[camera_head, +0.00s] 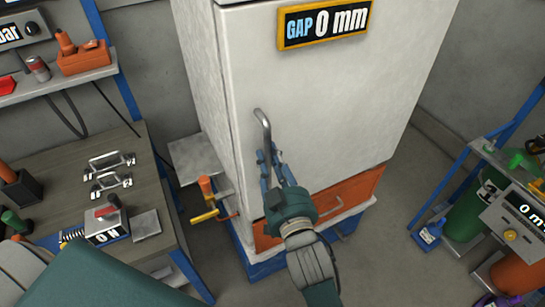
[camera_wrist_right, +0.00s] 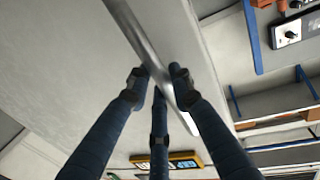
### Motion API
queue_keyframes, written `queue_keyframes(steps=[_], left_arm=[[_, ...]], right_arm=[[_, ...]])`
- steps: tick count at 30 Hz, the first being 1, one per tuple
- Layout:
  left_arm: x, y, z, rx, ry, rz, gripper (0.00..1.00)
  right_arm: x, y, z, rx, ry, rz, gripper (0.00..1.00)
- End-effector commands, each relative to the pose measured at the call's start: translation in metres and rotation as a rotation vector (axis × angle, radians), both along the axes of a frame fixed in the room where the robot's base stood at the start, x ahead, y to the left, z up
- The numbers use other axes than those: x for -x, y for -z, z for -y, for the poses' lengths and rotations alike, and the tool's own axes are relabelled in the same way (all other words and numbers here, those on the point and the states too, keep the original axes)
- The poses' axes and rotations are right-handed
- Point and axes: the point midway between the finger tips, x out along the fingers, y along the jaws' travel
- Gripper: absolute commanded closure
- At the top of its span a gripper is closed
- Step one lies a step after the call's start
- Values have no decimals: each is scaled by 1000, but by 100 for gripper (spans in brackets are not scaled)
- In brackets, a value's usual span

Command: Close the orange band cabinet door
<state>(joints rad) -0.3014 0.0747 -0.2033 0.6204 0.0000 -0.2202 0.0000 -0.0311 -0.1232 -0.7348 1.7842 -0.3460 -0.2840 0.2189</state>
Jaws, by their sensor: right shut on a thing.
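The cabinet door (camera_head: 330,100) is pale, with an orange band (camera_head: 345,192) low across it. It looks flush with the cabinet body (camera_head: 200,70). A sign (camera_head: 325,23) at the top of the door reads "GAP 0 mm". A grey metal handle (camera_head: 263,125) stands at the door's left side. My right gripper (camera_head: 270,165) is shut on the handle's lower part and hides some of the band. In the right wrist view its fingers (camera_wrist_right: 160,85) close around the handle bar (camera_wrist_right: 140,40). My left gripper is not in view.
A workbench (camera_head: 150,185) with metal handles and a red-lever switch box (camera_head: 106,225) stands at left. An orange-handled valve (camera_head: 206,200) juts out beside the cabinet's lower left. A blue rack (camera_head: 440,200) with a green cylinder (camera_head: 465,215) stands at right. Floor is clear between cabinet and rack.

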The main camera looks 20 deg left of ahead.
Motion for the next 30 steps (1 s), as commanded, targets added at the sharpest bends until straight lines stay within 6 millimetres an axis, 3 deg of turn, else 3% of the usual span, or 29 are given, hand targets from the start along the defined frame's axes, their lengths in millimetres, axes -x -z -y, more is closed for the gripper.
queue_keyframes(steps=[1, 2, 5, 21, 26, 30], left_arm=[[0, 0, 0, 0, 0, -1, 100], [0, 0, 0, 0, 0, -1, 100], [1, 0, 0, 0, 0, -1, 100], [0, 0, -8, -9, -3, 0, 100], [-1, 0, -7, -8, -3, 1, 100], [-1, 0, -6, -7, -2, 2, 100]], right_arm=[[1, -6, -5, -12, -8, 6, 100], [1, -6, -5, -12, -8, 6, 77], [1, -6, -5, -13, -8, 7, 60], [3, -2, -1, -6, -4, 1, 60], [19, 0, 11, -4, -4, -1, 60], [43, 0, 29, -6, -5, -3, 60]])
